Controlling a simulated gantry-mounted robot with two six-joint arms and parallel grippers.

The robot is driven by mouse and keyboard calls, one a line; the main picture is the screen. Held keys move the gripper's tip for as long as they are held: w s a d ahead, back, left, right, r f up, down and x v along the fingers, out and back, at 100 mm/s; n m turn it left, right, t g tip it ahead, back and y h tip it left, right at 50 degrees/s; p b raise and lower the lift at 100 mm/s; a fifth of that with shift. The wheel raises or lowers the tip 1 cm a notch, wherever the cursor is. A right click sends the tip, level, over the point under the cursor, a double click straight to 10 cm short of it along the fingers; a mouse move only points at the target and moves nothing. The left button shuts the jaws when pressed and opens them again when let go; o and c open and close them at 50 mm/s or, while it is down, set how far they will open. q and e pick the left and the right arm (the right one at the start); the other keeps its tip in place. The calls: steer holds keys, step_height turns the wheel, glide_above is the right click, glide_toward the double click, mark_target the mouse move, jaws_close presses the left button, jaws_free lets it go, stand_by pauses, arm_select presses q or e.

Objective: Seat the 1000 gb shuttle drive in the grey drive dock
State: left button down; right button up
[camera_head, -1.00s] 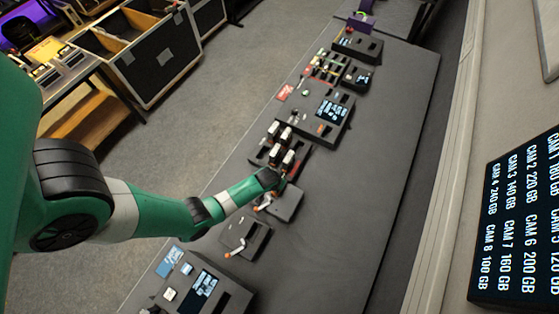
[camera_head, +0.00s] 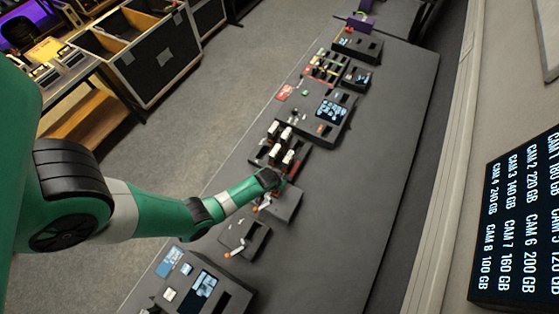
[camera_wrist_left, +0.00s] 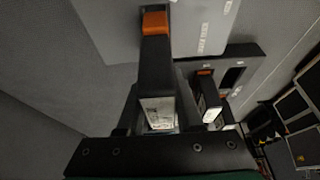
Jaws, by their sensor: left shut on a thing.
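My left gripper (camera_wrist_left: 157,125) is shut on a black drive (camera_wrist_left: 158,75) with an orange tab and a white label, whose print I cannot read. In the head view my left gripper (camera_head: 277,184) is over the table, between the rack of drives and a grey box (camera_head: 287,206) that may be the grey drive dock. In the wrist view a light grey surface with white lettering (camera_wrist_left: 213,28) lies beyond the drive's orange end. I cannot tell whether the drive touches it. My right gripper is not in view.
A dark rack (camera_head: 262,160) holds several white-labelled drives; one drive with an orange tab (camera_wrist_left: 208,98) shows in the wrist view. A second box with an orange-tipped lever (camera_head: 246,238) stands nearer. The table's right side (camera_head: 370,180) is clear. A wall screen (camera_head: 515,225) lists camera sizes.

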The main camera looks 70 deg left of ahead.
arm_select(q)
steer(key=shift+f+b, duration=1.85)
steer(key=shift+f, duration=0.2)
stand_by(1.6)
steer(key=shift+c, duration=0.8)
jaws_free()
steer(key=shift+r, duration=0.1)
step_height(320, 180, up, 8)
steer(key=p, duration=0.7)
steer(key=shift+f, duration=0.35)
